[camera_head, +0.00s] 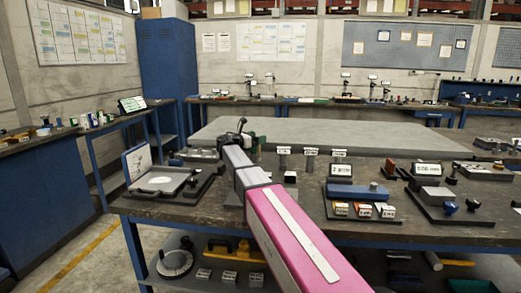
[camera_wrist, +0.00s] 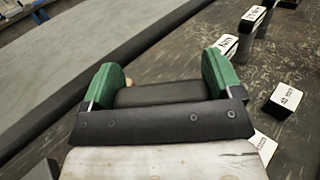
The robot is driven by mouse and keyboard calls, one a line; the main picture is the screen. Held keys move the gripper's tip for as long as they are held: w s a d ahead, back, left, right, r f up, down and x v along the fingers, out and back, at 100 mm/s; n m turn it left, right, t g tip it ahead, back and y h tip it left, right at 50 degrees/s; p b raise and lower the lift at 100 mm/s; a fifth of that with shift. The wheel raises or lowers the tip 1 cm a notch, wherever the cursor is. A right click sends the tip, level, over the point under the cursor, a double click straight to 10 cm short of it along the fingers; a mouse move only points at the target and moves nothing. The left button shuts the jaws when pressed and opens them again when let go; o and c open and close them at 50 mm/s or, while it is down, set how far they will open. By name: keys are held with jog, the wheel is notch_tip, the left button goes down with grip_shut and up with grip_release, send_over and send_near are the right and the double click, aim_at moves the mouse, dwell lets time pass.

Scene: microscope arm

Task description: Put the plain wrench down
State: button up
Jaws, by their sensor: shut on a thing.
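My gripper (camera_wrist: 163,80) shows in the wrist view with its two green fingers standing apart. A dark grey piece (camera_wrist: 160,95) fills the space between them. The plain wrench's outline cannot be made out there; my gripper's own body hides much of it. In the head view, my gripper (camera_head: 249,138) is small and partly hidden behind my arm. It is over the far part of the dark workbench (camera_head: 300,215), near the grey slab's front edge.
A pale grey slab (camera_head: 330,133) lies behind. Labelled posts (camera_head: 284,157) and a small labelled block (camera_wrist: 283,100) stand to the right. A tray with a raised lid (camera_head: 160,182) is at left. Several boxes and a blue block (camera_head: 357,191) crowd the right side.

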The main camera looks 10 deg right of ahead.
jog(key=shift+w+d+f, duration=0.1)
jog(key=shift+d+f, duration=0.25)
jog(key=shift+f, duration=0.5)
jog(key=shift+w+d+f, duration=0.1)
jog(key=shift+d+f, duration=0.2)
jog(key=shift+f, duration=0.55)
jog(key=shift+d+f, duration=0.35)
jog(key=shift+f, duration=0.5)
jog(key=o, duration=1)
jog(key=shift+f, duration=0.15)
jog(key=v, duration=1.2)
jog(key=shift+a, duration=0.1)
